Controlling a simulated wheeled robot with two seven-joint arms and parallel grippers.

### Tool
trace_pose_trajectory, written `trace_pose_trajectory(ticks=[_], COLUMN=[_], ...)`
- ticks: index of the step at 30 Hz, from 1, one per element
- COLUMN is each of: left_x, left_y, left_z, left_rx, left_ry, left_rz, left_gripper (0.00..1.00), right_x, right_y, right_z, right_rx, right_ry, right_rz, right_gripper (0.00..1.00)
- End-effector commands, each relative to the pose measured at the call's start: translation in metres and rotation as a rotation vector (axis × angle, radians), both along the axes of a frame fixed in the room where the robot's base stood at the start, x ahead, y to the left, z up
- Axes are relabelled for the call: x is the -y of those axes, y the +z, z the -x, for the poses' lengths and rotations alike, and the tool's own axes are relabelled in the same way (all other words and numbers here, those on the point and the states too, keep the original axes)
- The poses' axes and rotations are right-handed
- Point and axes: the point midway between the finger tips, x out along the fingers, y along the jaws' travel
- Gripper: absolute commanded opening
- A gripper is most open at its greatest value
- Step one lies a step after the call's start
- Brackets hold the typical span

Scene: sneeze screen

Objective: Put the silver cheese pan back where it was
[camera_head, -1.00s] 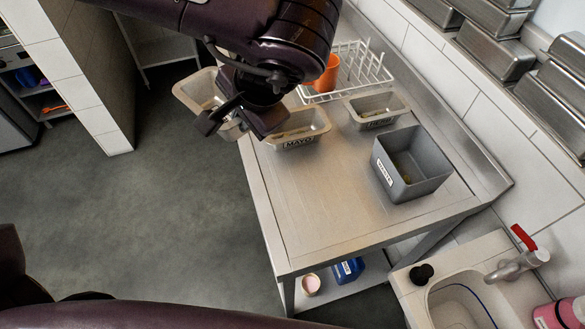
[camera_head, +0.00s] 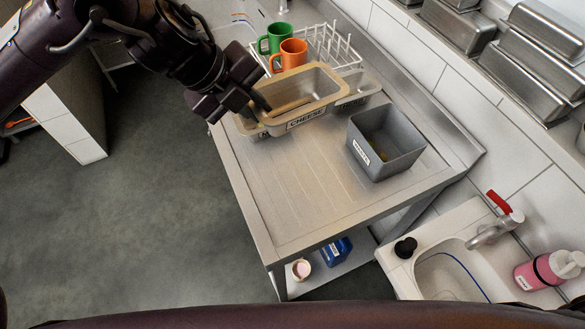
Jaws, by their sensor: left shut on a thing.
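The silver cheese pan (camera_head: 325,99), labelled CHEESE on its front, is held by my left gripper (camera_head: 254,108). The gripper is shut on the pan's left end. The pan is above the steel counter (camera_head: 300,190) and overlaps two other pans in the picture. The mayo pan (camera_head: 248,126) is mostly hidden beneath it, with only the start of its label showing. Another silver pan (camera_head: 363,88) shows partly behind its right end. My right gripper is not in view.
A grey bin (camera_head: 400,134) stands on the counter at right. A white dish rack (camera_head: 335,47) with an orange mug (camera_head: 290,55) and a green mug (camera_head: 274,37) is behind the pans. The counter's front half is clear. A sink with a red-handled tap (camera_head: 497,219) is at lower right.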

Motion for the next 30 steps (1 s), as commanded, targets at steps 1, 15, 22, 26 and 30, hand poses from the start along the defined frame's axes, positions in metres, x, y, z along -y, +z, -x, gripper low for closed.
trace_pose_trajectory(ticks=[1, 15, 22, 26, 30], left_x=[-0.002, -0.009, -0.009, -0.010, -0.009], left_y=[0.001, -0.059, -0.112, -0.135, -0.150], left_z=[-0.004, -0.008, -0.008, -0.008, -0.009], left_rx=[-0.002, -0.004, -0.003, 0.000, 0.004], left_ry=[-0.032, -0.112, -0.112, -0.111, -0.111], left_rz=[0.006, 0.003, 0.004, -0.001, 0.001], left_gripper=[0.00, 0.00, 0.00, 0.00, 0.00], right_x=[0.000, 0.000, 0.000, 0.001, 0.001], right_y=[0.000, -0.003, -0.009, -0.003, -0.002], right_z=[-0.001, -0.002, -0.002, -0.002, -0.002], right_rx=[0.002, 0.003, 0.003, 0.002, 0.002], right_ry=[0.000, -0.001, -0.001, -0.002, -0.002], right_rz=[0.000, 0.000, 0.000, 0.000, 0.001], right_gripper=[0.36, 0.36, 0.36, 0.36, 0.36])
